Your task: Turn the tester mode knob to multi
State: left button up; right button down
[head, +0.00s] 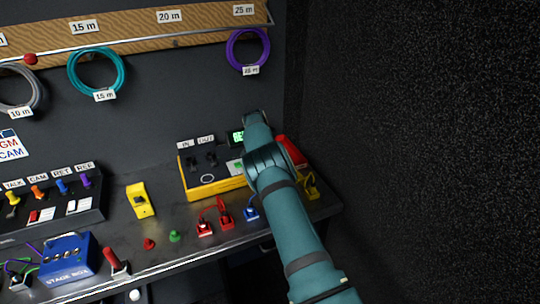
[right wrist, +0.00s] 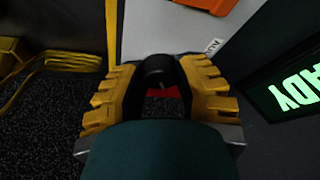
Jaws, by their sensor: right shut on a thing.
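The tester (head: 214,190) is a yellow-edged box with a dark top on the desk, with IN and OUT labels at its back. My right arm covers its right part in the head view, and the gripper is hidden there. In the right wrist view my right gripper (right wrist: 157,80) has its ridged yellow fingers shut on the black mode knob (right wrist: 158,66), one on each side. A bit of red shows just below the knob. The tester's green-lit display (right wrist: 297,92) shows letters ending in "ADY". My left gripper is out of view.
Red plugs (head: 205,228), a blue plug (head: 250,213) and a yellow device (head: 140,200) stand on the desk near the tester. A blue stage box (head: 68,262) is at the left. A dark wall (head: 420,120) closes off the right. Coiled cables hang behind.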

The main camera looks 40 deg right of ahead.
jog(key=shift+f, duration=0.15)
jog(key=c, duration=0.6)
grip_release()
jog(key=v, duration=1.2)
